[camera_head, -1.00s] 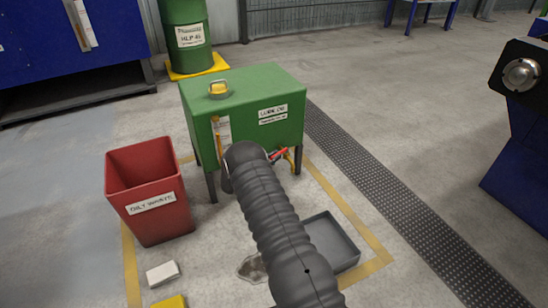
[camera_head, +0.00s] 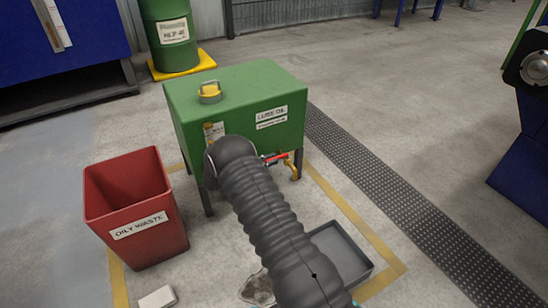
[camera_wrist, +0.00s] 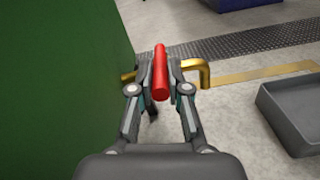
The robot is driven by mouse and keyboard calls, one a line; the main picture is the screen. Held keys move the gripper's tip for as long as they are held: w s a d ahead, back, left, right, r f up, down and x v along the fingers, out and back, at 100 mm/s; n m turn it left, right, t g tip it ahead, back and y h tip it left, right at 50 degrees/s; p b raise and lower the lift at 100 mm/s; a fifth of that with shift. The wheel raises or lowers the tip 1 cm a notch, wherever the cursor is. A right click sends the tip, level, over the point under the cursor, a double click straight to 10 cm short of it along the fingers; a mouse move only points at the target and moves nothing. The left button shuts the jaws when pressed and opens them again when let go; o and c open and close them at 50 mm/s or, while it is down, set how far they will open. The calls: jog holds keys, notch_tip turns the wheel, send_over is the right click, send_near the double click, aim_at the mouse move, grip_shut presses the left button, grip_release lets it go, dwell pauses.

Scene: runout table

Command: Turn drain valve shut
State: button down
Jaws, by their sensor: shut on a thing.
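The drain valve's red lever (camera_head: 275,158) is on the right part of the green lube oil tank's (camera_head: 240,85) front side, above a brass spout (camera_head: 291,170). In the wrist view the red lever (camera_wrist: 160,75) stands between the fingers of my gripper (camera_wrist: 158,88), pointing toward the camera. My gripper is shut on the lever. The bent brass spout (camera_wrist: 196,68) shows just right of the fingers, and the green tank wall (camera_wrist: 60,80) fills the left. In the head view my arm hides my gripper and part of the tank front. The valve body is mostly hidden.
A grey drip tray (camera_head: 343,250) lies on the floor below the spout, also in the wrist view (camera_wrist: 275,118). A red oily waste bin (camera_head: 135,205) stands left. A white block (camera_head: 157,298) and a stain (camera_head: 257,287) are on the floor. A floor grating (camera_head: 400,200) runs right.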

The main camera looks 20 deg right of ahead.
jog(key=shift+d, duration=0.2)
jog(key=c, duration=1.1)
grip_release()
jog(key=shift+d, duration=0.2)
jog(key=shift+c, duration=0.2)
jog(key=shift+a, duration=0.6)
jog(key=s+a, duration=0.1)
jog(key=a, duration=0.6)
